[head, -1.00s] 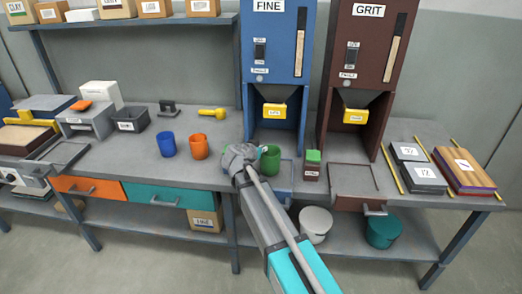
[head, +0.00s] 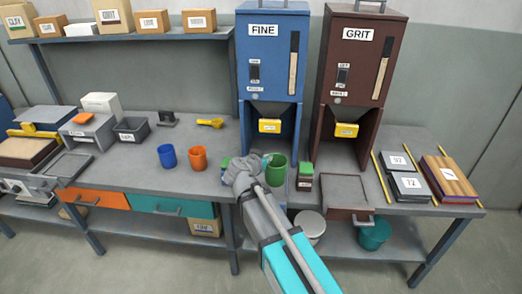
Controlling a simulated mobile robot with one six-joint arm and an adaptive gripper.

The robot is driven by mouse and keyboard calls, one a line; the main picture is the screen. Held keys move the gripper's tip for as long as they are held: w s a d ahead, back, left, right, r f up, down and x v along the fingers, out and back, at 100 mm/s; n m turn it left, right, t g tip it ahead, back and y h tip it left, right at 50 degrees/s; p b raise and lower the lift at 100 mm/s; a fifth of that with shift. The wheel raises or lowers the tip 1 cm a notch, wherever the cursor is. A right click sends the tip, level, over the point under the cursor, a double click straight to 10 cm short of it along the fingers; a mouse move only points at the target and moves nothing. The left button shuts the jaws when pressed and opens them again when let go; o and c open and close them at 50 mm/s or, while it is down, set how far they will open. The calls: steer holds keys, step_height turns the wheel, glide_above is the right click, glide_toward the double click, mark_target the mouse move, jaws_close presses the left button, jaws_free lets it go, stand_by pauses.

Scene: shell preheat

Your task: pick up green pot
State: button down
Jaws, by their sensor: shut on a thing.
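The green pot (head: 277,171) is a plain upright cup in front of the blue FINE dispenser (head: 268,85). My gripper (head: 266,163) is shut on the pot's left side. The wrist and arm hide part of the gripper and what lies below it. I cannot tell clearly whether the pot's base is clear of the surface. A blue pot (head: 167,156) and an orange pot (head: 198,158) stand upright on the bench to the left, apart from my gripper.
A green-topped box (head: 305,177) stands close to the green pot's right. The brown GRIT dispenser (head: 356,85) is further right, with a tray (head: 344,190) in front.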

mark_target(275, 171)
steer(key=shift+s+d+r+p, duration=0.2)
steer(key=shift+s+r, duration=0.05)
steer(key=shift+s, duration=0.3)
steer(key=shift+s+d+r+p, duration=0.25)
steer(key=shift+s+r, duration=0.05)
steer(key=shift+s, duration=0.3)
steer(key=shift+s+d+r+p, duration=0.2)
steer(key=shift+s+r, duration=0.05)
steer(key=shift+s, duration=0.3)
